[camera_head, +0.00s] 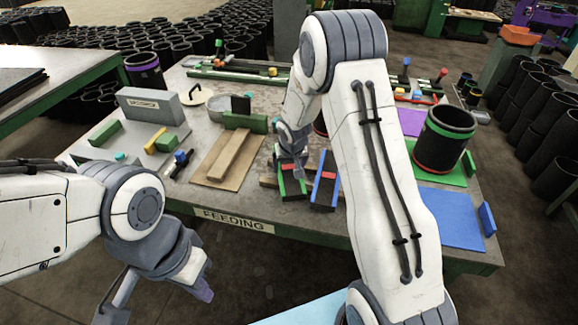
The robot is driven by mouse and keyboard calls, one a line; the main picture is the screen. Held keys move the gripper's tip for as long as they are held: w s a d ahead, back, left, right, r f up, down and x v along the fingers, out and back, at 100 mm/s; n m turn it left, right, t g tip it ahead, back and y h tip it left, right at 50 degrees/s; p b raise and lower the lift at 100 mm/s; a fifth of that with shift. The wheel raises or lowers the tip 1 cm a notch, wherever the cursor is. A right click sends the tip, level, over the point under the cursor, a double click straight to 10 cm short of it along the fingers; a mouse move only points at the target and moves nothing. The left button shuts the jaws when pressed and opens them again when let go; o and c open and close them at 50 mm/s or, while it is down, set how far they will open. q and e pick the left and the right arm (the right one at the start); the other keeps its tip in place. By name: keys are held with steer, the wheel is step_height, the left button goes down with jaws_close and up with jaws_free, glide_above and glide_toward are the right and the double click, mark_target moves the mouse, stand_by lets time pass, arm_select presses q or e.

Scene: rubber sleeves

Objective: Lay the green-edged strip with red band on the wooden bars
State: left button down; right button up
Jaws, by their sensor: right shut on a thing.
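The green-edged strip with a red band (291,187) is at the front middle of the table, with its band near the far end. My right gripper (290,163) is shut on its far end, partly hidden by my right arm. A wooden bar (268,181) shows beside the strip's left edge; other bars under or behind the strips are mostly hidden. I cannot tell whether the strip touches the bars. A blue-edged strip with a red band (325,183) lies just to its right. My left gripper (155,300) is open and empty, low in front of the table.
A brown board (212,172) with a wooden piece (229,150) and a green block (245,122) lies to the left. A black cylinder (443,140) with a red lower ring stands on a green mat at right. A blue mat (446,218) lies at the front right.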

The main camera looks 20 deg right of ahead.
steer(key=shift+f, duration=0.1)
steer(key=o, duration=1.3)
steer(key=d+v, duration=0.1)
steer(key=v, duration=1)
steer(key=s+a+r+n+g+y, duration=0.15)
steer(key=s+a+r+n, duration=0.3)
steer(key=s+a, duration=0.85)
steer(key=s+a+n+g, duration=0.1)
steer(key=s, duration=0.5)
steer(key=s+a+r+n+g, duration=0.1)
steer(key=s+a+n, duration=0.1)
steer(key=s, duration=0.4)
steer(key=s+a+r+n+g, duration=0.1)
steer(key=s+a+n, duration=0.1)
steer(key=s, duration=0.5)
steer(key=shift+p, duration=0.35)
